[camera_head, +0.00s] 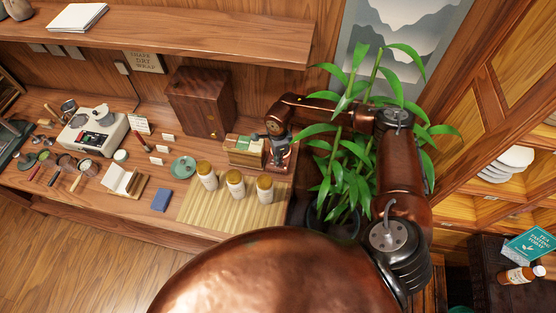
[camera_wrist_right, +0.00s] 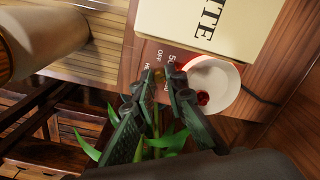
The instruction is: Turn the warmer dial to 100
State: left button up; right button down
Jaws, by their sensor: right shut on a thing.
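The warmer is a reddish-brown wooden base (camera_head: 284,164) at the right end of the counter, partly hidden by my right gripper (camera_head: 276,136). In the right wrist view its panel (camera_wrist_right: 146,56) bears white markings, among them "50" and "OFF". My right gripper (camera_wrist_right: 166,84) has its dark fingers closed around a small brass-coloured dial (camera_wrist_right: 158,74) beside these markings. The fingers cover most of the dial, so I cannot tell its setting. My left gripper is not in view.
A pale box (camera_wrist_right: 205,20) lies close by. Several jars (camera_head: 235,184) stand on a bamboo mat (camera_head: 205,212). A leafy plant (camera_head: 345,170) crowds my right arm.

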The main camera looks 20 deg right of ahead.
jog(key=m+b, duration=0.1)
jog(key=m, duration=0.4)
jog(key=shift+s+f+m, duration=0.1)
jog(key=shift+s+m, duration=0.05)
jog(key=shift+m, duration=0.25)
dwell(0.4)
jog(key=c, duration=2)
grip_release()
jog(key=shift+o, duration=0.2)
jog(key=shift+r, duration=4.05)
